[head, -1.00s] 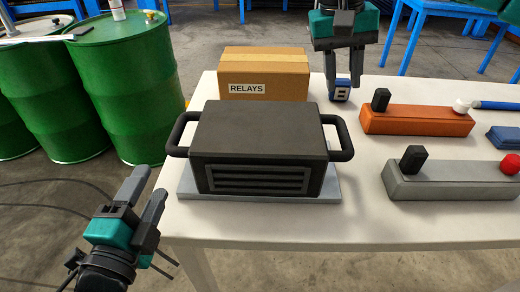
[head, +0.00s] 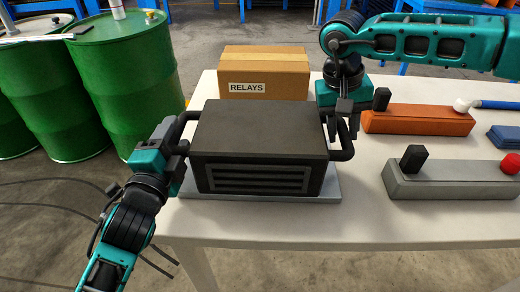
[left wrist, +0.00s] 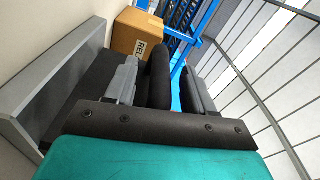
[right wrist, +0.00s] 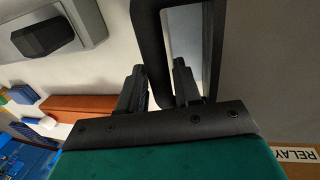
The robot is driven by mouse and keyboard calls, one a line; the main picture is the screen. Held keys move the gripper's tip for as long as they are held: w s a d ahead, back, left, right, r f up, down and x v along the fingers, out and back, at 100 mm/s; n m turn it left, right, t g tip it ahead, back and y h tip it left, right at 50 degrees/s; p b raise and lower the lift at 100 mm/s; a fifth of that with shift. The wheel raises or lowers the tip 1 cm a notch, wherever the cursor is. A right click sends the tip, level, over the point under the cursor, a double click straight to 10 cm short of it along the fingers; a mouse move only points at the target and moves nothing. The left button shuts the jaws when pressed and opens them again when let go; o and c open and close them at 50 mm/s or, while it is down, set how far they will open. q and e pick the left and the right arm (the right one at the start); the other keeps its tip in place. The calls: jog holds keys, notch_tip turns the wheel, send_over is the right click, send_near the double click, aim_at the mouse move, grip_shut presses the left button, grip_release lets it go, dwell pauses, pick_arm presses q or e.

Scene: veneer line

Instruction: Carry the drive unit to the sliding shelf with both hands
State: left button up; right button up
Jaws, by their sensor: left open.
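The drive unit (head: 260,137), a black box with a grille and a loop handle at each side, sits on a grey plate (head: 262,198) on the white table. My left gripper (head: 175,138) is at its left handle. In the left wrist view, the open fingers (left wrist: 160,88) stand on either side of that handle (left wrist: 158,72), with a gap. My right gripper (head: 340,122) comes down on the right handle (head: 341,152). In the right wrist view, its fingers (right wrist: 159,92) straddle the handle bar (right wrist: 147,35) closely and look closed on it. No sliding shelf is recognisable.
A RELAYS carton (head: 263,72) stands just behind the unit. An orange block (head: 417,121) and a grey block (head: 450,181) with knobs lie to the right on the table (head: 400,226). Green drums (head: 125,85) stand left of the table. Cables lie on the floor at left.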

pick_arm(q)
jog(key=shift+w, duration=0.1)
jog(key=shift+c, duration=0.2)
pick_arm(e)
jog(key=shift+f, duration=0.1)
jog(key=shift+c, duration=0.2)
pick_arm(q)
jog(key=c, duration=0.6)
pick_arm(e)
grip_shut()
pick_arm(q)
grip_shut()
jog(key=shift+r, duration=0.15)
jog(key=shift+r, duration=0.2)
pick_arm(e)
jog(key=shift+w+r, duration=0.1)
jog(key=shift+r, duration=0.1)
